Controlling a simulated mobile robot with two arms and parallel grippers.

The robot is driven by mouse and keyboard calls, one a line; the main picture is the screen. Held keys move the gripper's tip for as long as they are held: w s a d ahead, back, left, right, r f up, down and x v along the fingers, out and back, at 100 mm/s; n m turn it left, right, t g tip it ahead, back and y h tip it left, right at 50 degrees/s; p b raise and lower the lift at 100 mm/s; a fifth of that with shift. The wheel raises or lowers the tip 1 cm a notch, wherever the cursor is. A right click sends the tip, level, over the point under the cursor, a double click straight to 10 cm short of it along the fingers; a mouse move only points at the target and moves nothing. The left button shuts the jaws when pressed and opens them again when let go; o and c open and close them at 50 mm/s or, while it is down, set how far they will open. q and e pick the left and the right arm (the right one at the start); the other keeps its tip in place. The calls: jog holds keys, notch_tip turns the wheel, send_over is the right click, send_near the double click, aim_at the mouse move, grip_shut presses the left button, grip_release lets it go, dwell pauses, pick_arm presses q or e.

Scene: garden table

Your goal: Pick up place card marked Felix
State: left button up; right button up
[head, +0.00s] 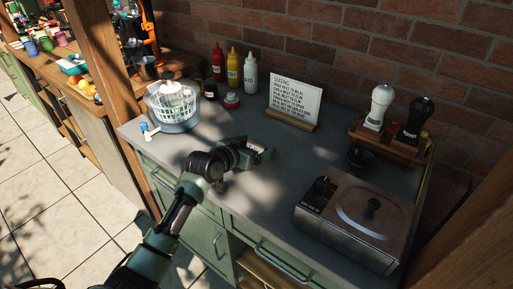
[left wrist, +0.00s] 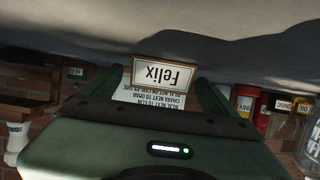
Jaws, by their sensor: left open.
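The place card marked Felix (left wrist: 163,74) is white with a dark name and a brown border. It appears upside down in the left wrist view, between the two fingers of my left gripper (left wrist: 164,84). The fingers stand apart on either side of it, and I cannot tell whether either touches it. In the head view my left gripper (head: 258,154) is low over the grey counter, and the card is mostly hidden at its fingertips. My right gripper is not in view.
A seating sign (head: 293,103) stands behind the gripper on the counter (head: 245,198). Sauce bottles (head: 233,68) are at the back, a salad spinner (head: 172,106) at the left. A metal cooker (head: 355,218) and a rack with two mills (head: 380,106) are at the right.

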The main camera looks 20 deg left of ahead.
pick_arm(q)
jog(key=c, duration=1.4)
jog(key=shift+c, duration=0.2)
